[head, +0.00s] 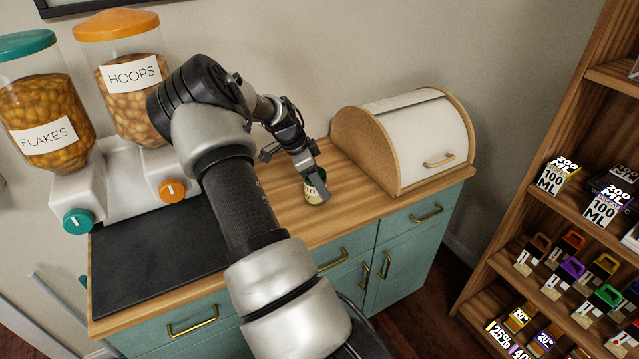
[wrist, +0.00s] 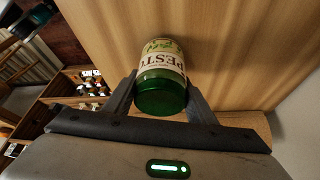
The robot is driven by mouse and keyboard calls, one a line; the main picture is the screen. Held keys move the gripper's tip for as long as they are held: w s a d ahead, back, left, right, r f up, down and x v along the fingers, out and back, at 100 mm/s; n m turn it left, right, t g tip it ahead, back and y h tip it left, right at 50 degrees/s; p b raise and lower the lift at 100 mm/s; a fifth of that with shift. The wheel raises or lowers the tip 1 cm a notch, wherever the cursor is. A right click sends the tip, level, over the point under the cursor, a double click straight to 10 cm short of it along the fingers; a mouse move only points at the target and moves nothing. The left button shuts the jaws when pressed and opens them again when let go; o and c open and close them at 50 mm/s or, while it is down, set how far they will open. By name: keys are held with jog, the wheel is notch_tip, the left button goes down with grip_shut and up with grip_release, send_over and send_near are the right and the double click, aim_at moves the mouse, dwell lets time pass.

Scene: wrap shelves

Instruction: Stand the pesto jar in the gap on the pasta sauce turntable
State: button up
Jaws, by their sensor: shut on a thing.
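The pesto jar (head: 316,190) is at my gripper (head: 311,178), over the wooden counter top beside the bread bin. In the wrist view the jar (wrist: 162,72) has green glass and a pale label reading PESTO. My gripper (wrist: 161,88) is shut on it, one finger on each side. Whether the jar touches the counter is hard to tell. The pasta sauce turntable is not seen in either view.
A bread bin (head: 413,138) with a white lid stands at the counter's right end. FLAKES (head: 45,125) and HOOPS (head: 136,95) dispensers stand left. Stocked wooden shelves (head: 545,225) are at right. The counter (head: 285,195) around the jar is clear.

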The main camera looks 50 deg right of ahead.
jog(key=shift+f, duration=0.1)
jog(key=shift+f, duration=0.15)
jog(key=o, duration=1.4)
jog(key=shift+c, duration=0.2)
